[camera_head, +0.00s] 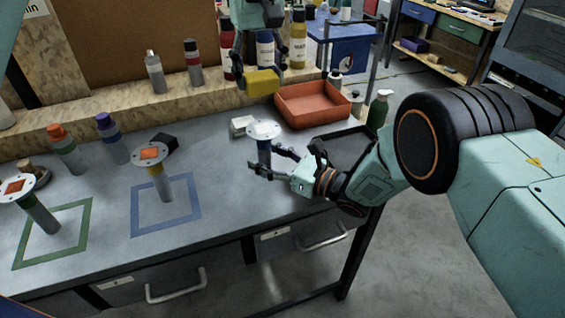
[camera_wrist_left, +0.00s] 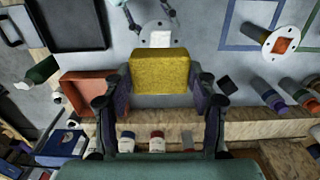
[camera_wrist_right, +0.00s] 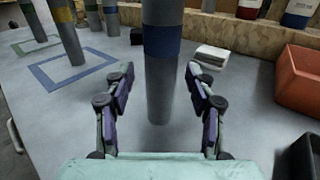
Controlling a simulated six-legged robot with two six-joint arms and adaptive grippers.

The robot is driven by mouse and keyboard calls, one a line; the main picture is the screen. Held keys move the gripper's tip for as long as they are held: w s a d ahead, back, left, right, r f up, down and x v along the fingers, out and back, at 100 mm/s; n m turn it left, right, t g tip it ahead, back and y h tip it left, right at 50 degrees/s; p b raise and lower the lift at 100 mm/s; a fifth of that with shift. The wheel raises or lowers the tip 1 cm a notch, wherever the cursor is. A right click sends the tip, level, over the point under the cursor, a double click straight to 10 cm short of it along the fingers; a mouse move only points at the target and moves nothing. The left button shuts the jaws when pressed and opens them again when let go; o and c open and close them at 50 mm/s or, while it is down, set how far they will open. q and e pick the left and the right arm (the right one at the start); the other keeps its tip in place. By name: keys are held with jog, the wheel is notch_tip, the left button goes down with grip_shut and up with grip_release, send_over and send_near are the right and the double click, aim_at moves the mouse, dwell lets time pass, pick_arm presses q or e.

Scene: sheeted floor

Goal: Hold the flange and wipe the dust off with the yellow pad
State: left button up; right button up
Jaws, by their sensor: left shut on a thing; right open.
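The flange (camera_head: 264,130) is a pale disc on an upright grey pipe with a blue band, standing on the bench. A whitish patch lies on its top in the left wrist view (camera_wrist_left: 160,36). My left gripper (camera_head: 262,70) is shut on the yellow pad (camera_head: 262,83), holding it in the air above and behind the flange, apart from it. The pad fills the middle of the left wrist view (camera_wrist_left: 160,72). My right gripper (camera_head: 266,163) is open low at the pipe. In the right wrist view the pipe (camera_wrist_right: 162,70) stands between its spread fingers, with gaps on both sides.
Two other flanged pipes with orange tops (camera_head: 151,153) (camera_head: 17,188) stand in blue and green taped squares. An orange-red bin (camera_head: 312,103), a dark tray (camera_head: 340,140), a white block (camera_head: 241,125) and a green bottle (camera_head: 378,110) are nearby. Bottles line the wooden ledge behind.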

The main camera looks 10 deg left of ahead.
pick_arm(q)
jog(key=shift+w, duration=0.1)
pick_arm(e)
jog(key=shift+w+a, duration=0.25)
jog(key=shift+a, duration=0.25)
jog(key=shift+s, duration=0.1)
jog(key=shift+c, duration=1.3)
grip_shut()
jog(key=shift+o, duration=1.1)
grip_release()
jog(key=v, duration=1.2)
